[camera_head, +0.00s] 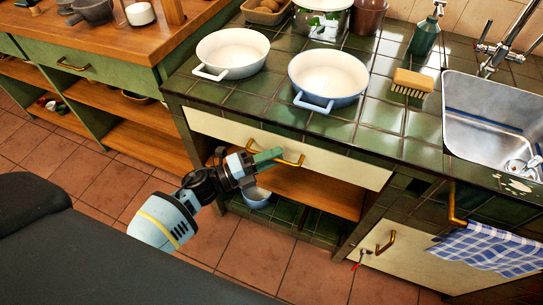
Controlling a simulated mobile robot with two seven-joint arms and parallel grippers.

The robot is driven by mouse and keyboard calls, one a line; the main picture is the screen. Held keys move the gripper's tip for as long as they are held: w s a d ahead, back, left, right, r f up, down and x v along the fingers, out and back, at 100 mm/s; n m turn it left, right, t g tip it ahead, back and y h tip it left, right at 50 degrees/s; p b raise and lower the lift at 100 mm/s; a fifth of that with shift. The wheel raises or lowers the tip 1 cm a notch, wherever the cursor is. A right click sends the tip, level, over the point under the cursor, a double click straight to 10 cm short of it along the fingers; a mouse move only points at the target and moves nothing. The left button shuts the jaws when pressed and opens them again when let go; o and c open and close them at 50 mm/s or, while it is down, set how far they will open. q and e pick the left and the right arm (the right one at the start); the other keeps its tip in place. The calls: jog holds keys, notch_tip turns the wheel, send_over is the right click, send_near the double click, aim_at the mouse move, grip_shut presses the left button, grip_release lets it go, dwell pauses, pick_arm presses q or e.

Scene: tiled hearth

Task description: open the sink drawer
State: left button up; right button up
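The drawer with a cream front (345,168) sits under the edge of the green tiled counter, left of the sink. Its front looks flush with the counter, with no visible gap. A brass bar handle (291,160) runs across the front. My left gripper (268,156) reaches in from the lower left, and its green fingers are at the left part of the handle, overlapping it in the picture. The fingers hide some of the bar, and whether they are closed around it cannot be made out. My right gripper is not in view.
Two white pans (232,53) and (328,78), a brush (412,82) and a green bottle (424,36) stand on the counter. The sink (495,115) is at right. Below the drawer is an open wooden shelf (315,190). A checked towel (488,250) hangs at lower right.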

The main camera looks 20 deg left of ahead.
pick_arm(q)
grip_shut()
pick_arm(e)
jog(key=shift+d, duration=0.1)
pick_arm(q)
jog(key=shift+s, duration=0.1)
